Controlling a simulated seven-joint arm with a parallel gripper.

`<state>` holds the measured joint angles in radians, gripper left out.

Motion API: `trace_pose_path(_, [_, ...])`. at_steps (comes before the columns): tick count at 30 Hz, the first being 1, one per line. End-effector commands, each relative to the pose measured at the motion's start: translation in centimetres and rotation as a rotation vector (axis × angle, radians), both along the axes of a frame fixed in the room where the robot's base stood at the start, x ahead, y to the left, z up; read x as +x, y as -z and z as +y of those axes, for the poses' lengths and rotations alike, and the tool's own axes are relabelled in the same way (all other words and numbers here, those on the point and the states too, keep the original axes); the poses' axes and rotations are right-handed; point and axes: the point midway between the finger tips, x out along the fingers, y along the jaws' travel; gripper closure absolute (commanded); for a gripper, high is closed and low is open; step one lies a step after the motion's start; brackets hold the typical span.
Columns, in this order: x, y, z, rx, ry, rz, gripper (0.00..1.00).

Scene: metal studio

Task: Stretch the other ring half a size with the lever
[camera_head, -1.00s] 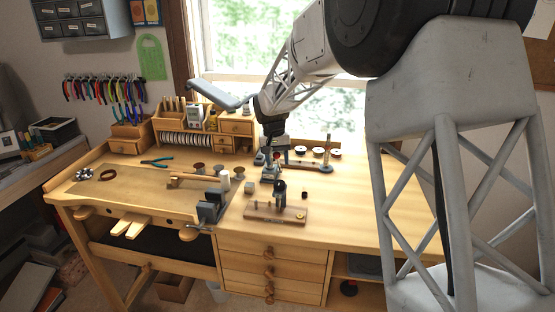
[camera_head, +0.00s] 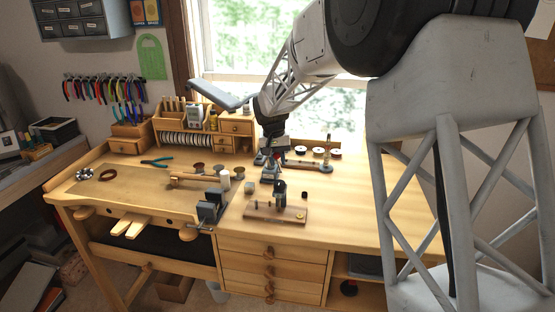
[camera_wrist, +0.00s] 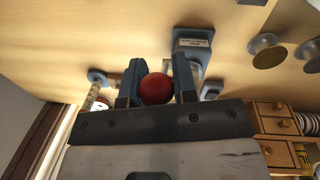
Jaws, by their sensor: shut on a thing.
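My gripper (camera_head: 275,150) is at the back middle of the bench. In the wrist view my gripper (camera_wrist: 157,90) has its two blue-grey fingers closed around a round red knob (camera_wrist: 156,88), which seems to be the lever's knob. The blue-grey ring stretcher (camera_head: 269,176) stands just below my gripper. Its labelled base (camera_wrist: 193,43) shows beyond the fingers in the wrist view. The lever's arm is mostly hidden behind the knob and fingers. I cannot make out a ring on the stretcher.
A wooden board (camera_head: 262,212) with a dark upright tool (camera_head: 280,194) stands in front. A small dark object (camera_head: 305,194) lies behind its right end. The bench's right side (camera_head: 355,205) is clear.

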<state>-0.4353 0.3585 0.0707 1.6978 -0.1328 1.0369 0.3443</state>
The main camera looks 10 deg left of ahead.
Motion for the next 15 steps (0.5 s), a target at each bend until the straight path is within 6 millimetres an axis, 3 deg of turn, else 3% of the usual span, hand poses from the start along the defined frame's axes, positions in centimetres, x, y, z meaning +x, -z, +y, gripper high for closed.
trace_pose_path(15, [-0.85,0.52,0.02,0.001,-0.002,-0.200,1.00])
